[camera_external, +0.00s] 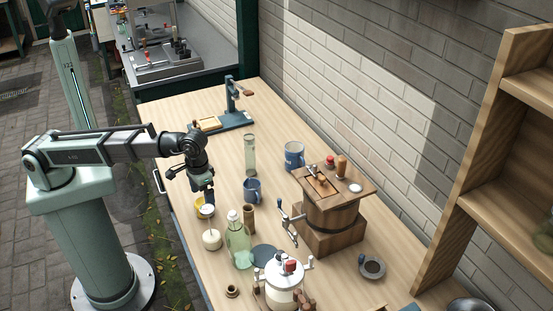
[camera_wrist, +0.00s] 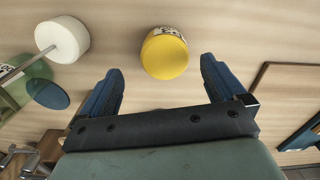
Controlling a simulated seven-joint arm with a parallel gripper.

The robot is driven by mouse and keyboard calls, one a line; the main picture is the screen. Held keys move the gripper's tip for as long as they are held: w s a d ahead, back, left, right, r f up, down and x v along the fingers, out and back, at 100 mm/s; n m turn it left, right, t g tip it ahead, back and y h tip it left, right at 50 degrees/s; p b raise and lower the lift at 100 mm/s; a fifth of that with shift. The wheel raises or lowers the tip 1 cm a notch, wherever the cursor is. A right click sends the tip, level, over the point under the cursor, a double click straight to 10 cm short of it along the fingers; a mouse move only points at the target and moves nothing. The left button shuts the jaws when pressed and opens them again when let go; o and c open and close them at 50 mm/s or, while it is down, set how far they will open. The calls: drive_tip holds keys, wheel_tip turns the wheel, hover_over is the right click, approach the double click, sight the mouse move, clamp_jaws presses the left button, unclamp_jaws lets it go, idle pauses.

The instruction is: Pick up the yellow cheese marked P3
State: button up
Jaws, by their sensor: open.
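A yellow cheese (camera_wrist: 165,56), a short round piece, stands on the wooden bench in the wrist view. A black-and-white label shows on its far side, but I cannot read its marking. My gripper (camera_wrist: 160,72) is open and empty, its two blue fingers to the left and right of the cheese. The cheese is a little beyond the fingertips, with clear gaps on both sides. In the external view my gripper (camera_external: 208,203) points down at the bench's left side. It partly hides the yellow cheese (camera_external: 198,204), so contact cannot be judged there.

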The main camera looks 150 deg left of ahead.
sight(202, 203)
drive_tip(key=shift+s+f, duration=0.15)
drive_tip(key=shift+f, duration=1.15)
drive_tip(key=shift+s+f, duration=0.15)
drive_tip(key=shift+f, duration=1.1)
drive_tip(key=shift+c, duration=0.5)
drive_tip(key=c, duration=1.1)
drive_tip(key=shift+r, duration=0.15)
